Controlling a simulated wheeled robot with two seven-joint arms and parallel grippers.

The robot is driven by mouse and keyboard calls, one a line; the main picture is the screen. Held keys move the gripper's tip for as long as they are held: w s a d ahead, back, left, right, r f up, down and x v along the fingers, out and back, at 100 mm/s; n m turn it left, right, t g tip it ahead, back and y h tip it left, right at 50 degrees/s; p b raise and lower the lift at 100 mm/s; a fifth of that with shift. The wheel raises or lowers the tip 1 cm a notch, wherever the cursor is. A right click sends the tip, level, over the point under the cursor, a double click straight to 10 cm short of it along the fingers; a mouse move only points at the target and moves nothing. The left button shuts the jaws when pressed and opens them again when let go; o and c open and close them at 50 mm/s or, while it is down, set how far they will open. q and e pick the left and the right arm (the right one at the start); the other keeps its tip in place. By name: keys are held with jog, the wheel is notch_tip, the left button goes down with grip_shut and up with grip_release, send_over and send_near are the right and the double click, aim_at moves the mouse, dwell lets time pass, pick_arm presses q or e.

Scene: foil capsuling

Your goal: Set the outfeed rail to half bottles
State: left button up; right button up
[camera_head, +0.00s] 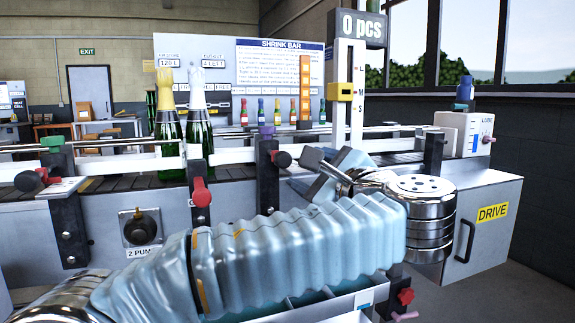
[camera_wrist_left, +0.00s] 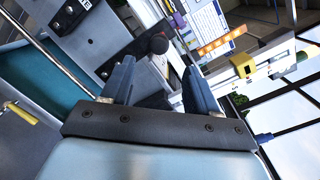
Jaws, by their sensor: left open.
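A white guide rail (camera_head: 110,166) runs along the front of the conveyor. A dark post with a purple cap (camera_head: 266,130) carries a black knob (camera_head: 282,159); the knob also shows in the left wrist view (camera_wrist_left: 158,43). My left gripper (camera_head: 314,172) is open and empty, just right of this knob in the head view. In the left wrist view its two fingers (camera_wrist_left: 160,84) are apart, with the knob beyond and between them, apparently not gripped. An upright scale marked L, M, S (camera_head: 357,85) has a yellow slider (camera_head: 345,92) around M. My right gripper is not in view.
Two foil-topped bottles (camera_head: 167,125) stand behind the rail at left. A green-capped post (camera_head: 52,141) with a black knob and a red knob (camera_head: 201,190) stand to the left. A DRIVE box (camera_head: 490,212) and a lube unit (camera_head: 463,135) stand at right.

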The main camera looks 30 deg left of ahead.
aim_at(285, 161)
pick_arm(q)
jog(key=x, duration=1.2)
jog(key=shift+w+a+f+p, duration=0.15)
jog(key=shift+w+a+p, duration=0.05)
jog(key=shift+a+p, duration=0.15)
